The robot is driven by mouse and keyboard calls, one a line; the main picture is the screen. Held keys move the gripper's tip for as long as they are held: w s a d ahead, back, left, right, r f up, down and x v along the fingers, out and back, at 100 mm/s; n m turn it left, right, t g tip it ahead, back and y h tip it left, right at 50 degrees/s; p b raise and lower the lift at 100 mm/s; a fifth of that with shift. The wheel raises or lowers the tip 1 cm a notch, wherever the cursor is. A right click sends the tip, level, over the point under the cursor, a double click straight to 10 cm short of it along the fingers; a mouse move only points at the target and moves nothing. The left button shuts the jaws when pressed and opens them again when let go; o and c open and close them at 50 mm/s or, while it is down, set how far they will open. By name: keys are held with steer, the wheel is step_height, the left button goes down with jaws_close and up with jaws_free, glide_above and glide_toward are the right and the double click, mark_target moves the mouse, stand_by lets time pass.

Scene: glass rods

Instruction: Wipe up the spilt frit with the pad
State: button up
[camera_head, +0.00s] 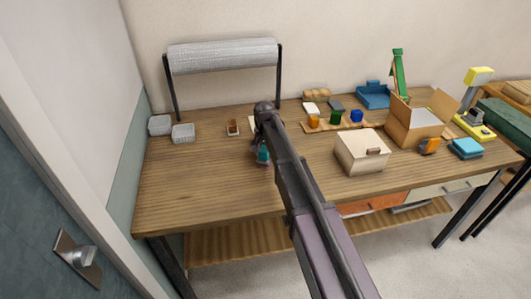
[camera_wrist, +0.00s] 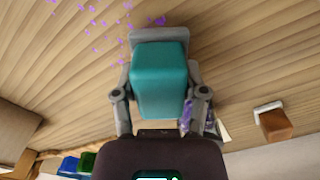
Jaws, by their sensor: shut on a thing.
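My gripper (camera_head: 262,147) is shut on the teal pad (camera_head: 263,155), over the left-middle of the wooden worktop. In the wrist view the pad (camera_wrist: 160,80) sits between the two fingers of my gripper (camera_wrist: 160,72). The spilt frit (camera_wrist: 161,20) shows there as scattered purple specks on the wood, beyond and to the left of the pad. Whether the pad touches the wood cannot be told. The frit cannot be made out in the head view, where my arm covers part of the worktop.
A brown block on a white base (camera_head: 233,127) stands left of my gripper. Mesh trays (camera_head: 183,133) are at the far left. A cream box (camera_head: 362,151), an open carton (camera_head: 415,118) and small coloured blocks are to the right. The front left worktop (camera_head: 195,190) is clear.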

mark_target(271, 183)
steer(key=shift+f+b, duration=1)
steer(key=shift+f, duration=0.05)
stand_by(0.9)
steer(key=shift+s, duration=0.1)
steer(key=shift+s+d+r, duration=0.1)
steer(key=shift+s+d, duration=0.15)
steer(key=shift+s, duration=0.6)
steer(key=shift+s+d+r, duration=0.1)
steer(key=shift+s+d, duration=0.1)
steer(key=shift+s, duration=0.6)
steer(key=shift+s+d, duration=0.1)
steer(key=shift+s, duration=0.1)
steer(key=shift+s+d+f, duration=0.1)
steer(key=shift+s+d, duration=0.15)
steer(key=shift+s, duration=0.6)
steer(key=shift+s+d+f, duration=0.1)
steer(key=shift+s+d, duration=0.1)
steer(key=shift+s, duration=0.6)
steer(key=shift+s, duration=0.1)
steer(key=shift+s+d+r, duration=0.1)
steer(key=shift+s+d, duration=0.15)
steer(key=shift+s, duration=0.55)
steer(key=shift+s+d, duration=0.25)
steer(key=shift+s, duration=0.55)
